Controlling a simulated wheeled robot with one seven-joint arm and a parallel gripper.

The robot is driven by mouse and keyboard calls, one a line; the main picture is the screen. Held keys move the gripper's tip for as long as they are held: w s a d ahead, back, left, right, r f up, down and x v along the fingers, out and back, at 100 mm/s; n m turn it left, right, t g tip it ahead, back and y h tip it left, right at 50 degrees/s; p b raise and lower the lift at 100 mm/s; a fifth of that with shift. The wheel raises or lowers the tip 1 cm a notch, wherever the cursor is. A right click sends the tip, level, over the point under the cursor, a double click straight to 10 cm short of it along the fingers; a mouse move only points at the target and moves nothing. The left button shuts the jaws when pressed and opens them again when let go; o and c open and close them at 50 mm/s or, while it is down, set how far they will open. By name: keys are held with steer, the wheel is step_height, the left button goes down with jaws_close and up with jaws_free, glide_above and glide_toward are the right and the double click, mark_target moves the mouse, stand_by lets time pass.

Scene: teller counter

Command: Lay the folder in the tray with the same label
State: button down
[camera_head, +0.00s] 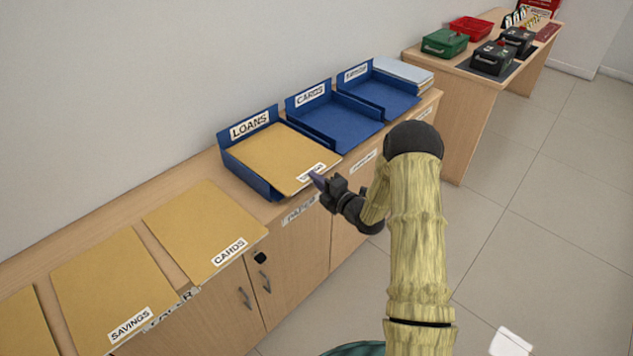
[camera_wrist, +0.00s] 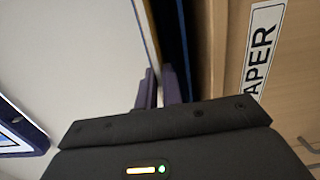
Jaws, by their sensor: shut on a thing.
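A tan folder (camera_head: 280,155) lies over the blue tray labelled LOANS (camera_head: 250,125), its front edge reaching past the open front. Its own label (camera_head: 311,172) is too small and partly covered to read. My gripper (camera_head: 318,182) is shut on the folder's front edge near that label. In the wrist view the purple fingers (camera_wrist: 160,88) sit either side of the folder's edge (camera_wrist: 143,40). The head view does not show whether the folder rests fully on the tray floor. The blue CARDS tray (camera_head: 335,122) and a third blue tray (camera_head: 385,97) stand empty beside it.
A CARDS folder (camera_head: 205,230), a SAVINGS folder (camera_head: 112,285) and a cut-off folder (camera_head: 22,325) lie on the counter at left. A pale stack (camera_head: 403,74) sits beyond the trays. A farther desk holds a green box (camera_head: 445,42) and dark boxes (camera_head: 493,56).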

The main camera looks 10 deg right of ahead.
steer(key=s+d+r, duration=0.5)
steer(key=s+d, duration=0.2)
steer(key=s, duration=0.4)
steer(key=shift+s+d, duration=0.2)
steer(key=shift+s, duration=0.2)
steer(key=shift+p, duration=0.3)
steer(key=w+a+r+m+t+h+p, duration=0.1)
steer(key=a+r+m+h+p, duration=0.2)
steer(key=r+p, duration=0.3)
steer(key=w+a+r+m+t+h+p, duration=0.1)
steer(key=w+a+r+m+h+p, duration=0.1)
steer(key=r+h+p, duration=0.4)
steer(key=m+p, duration=0.1)
steer(key=p, duration=0.1)
steer(key=shift+w+a+t+h+p, duration=0.25)
steer(key=shift+a+t+h+p, duration=0.05)
steer(key=shift+a+t+p, duration=0.1)
steer(key=shift+f, duration=0.15)
